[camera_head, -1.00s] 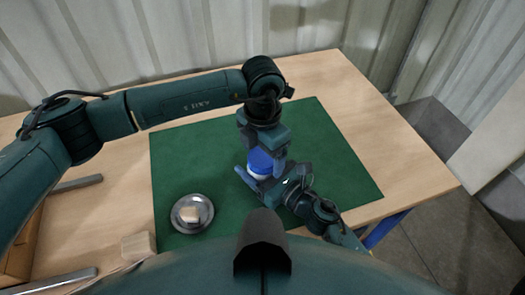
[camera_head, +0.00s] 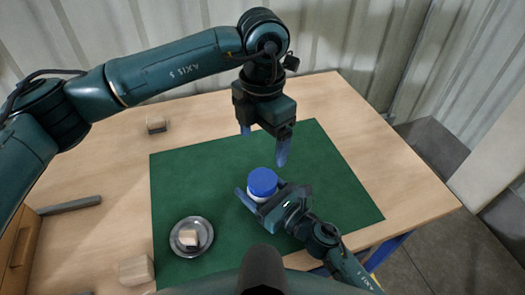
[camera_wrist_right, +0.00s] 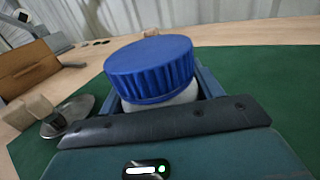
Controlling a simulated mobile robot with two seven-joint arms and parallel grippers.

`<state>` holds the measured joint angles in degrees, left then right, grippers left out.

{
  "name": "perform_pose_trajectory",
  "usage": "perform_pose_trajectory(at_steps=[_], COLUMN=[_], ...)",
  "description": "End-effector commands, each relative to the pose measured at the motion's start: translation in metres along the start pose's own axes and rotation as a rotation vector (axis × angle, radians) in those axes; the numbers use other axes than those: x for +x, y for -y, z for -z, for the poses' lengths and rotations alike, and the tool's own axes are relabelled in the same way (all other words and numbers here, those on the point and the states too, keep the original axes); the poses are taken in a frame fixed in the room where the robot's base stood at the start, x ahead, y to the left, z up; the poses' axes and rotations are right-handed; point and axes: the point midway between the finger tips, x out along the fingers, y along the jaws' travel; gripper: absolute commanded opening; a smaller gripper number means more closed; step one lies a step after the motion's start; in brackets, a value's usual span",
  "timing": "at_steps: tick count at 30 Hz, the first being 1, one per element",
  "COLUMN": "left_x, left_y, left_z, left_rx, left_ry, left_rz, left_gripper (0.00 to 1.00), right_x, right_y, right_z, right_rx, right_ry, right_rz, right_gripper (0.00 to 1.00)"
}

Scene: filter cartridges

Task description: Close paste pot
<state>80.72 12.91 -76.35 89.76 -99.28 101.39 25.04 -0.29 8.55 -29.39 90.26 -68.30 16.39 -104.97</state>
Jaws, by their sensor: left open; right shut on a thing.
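The paste pot is a white pot (camera_wrist_right: 180,97) with a ribbed blue lid (camera_head: 262,181) on its top, standing upright on the green mat (camera_head: 190,175). The lid also shows large in the right wrist view (camera_wrist_right: 150,68) and looks level. My right gripper (camera_head: 258,199) is shut on the white pot from the front right, below the lid. Its fingers partly hide the pot. My left gripper (camera_head: 264,148) is open and empty, pointing down above and behind the lid, apart from it.
A grey bar (camera_head: 70,205) lies at left. The mat's right side is clear.

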Motion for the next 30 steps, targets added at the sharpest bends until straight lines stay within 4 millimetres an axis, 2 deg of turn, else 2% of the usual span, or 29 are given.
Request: perform_pose_trajectory(at_steps=[3, 11, 12, 20, 30], left_x=[-0.0057, -0.0061, -0.006, -0.0057, -0.0043], left_y=[-0.0001, 0.0001, 0.0001, 0.0001, 0.0001], left_z=[-0.0002, -0.0002, -0.0002, -0.0002, -0.0001], left_rx=[0.0, 0.0, 0.0, 0.0, 0.0], left_ry=[0.001, 0.0, 0.0, 0.0, 0.0], left_rz=[-0.001, 0.0, 0.0, 0.0, 0.0], left_gripper=[0.84, 0.84, 0.84, 0.84, 0.84], right_x=[-0.0001, -0.0001, -0.0001, -0.0001, -0.0063], right_y=[-0.0001, -0.0001, -0.0001, -0.0001, 0.0002], right_z=[0.0004, 0.0003, 0.0003, 0.0002, 0.0011], right_rx=[0.001, 0.001, 0.001, 0.0, 0.0], right_ry=[-0.001, -0.001, -0.001, 0.0, -0.001], right_rz=[0.0, 0.0, 0.0, 0.0, 0.0], right_gripper=[0.01, 0.01, 0.68, 0.89, 0.9])
